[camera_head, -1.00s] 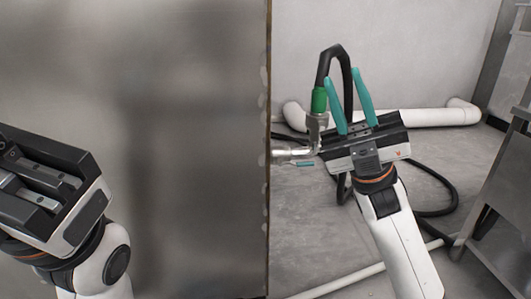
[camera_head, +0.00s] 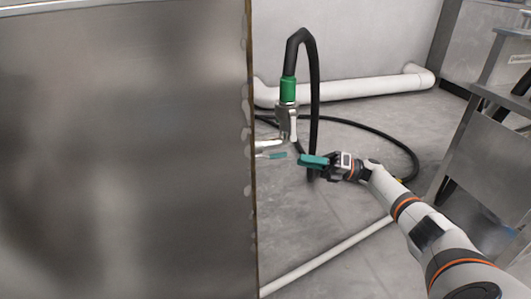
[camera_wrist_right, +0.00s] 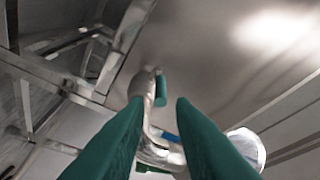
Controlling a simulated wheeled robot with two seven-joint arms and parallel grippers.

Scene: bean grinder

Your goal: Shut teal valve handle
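The teal valve handle (camera_head: 277,155) is a small lever beside the metal pipe fitting, just right of the steel panel's edge in the head view. In the right wrist view a small teal piece (camera_wrist_right: 161,90), apparently this handle, shows ahead of the gap between my fingertips. My right gripper (camera_head: 304,160) has teal fingers and comes in from the right, close to the handle with a small gap. The right wrist view shows its two fingers (camera_wrist_right: 160,102) apart with nothing between their tips. My left gripper is out of view.
A large steel panel (camera_head: 120,150) fills the left side. A green coupling (camera_head: 288,89) and black hose (camera_head: 314,95) rise above the valve. A white pipe (camera_head: 380,88) runs along the wall. A metal frame (camera_head: 480,160) stands at right. Open floor lies between.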

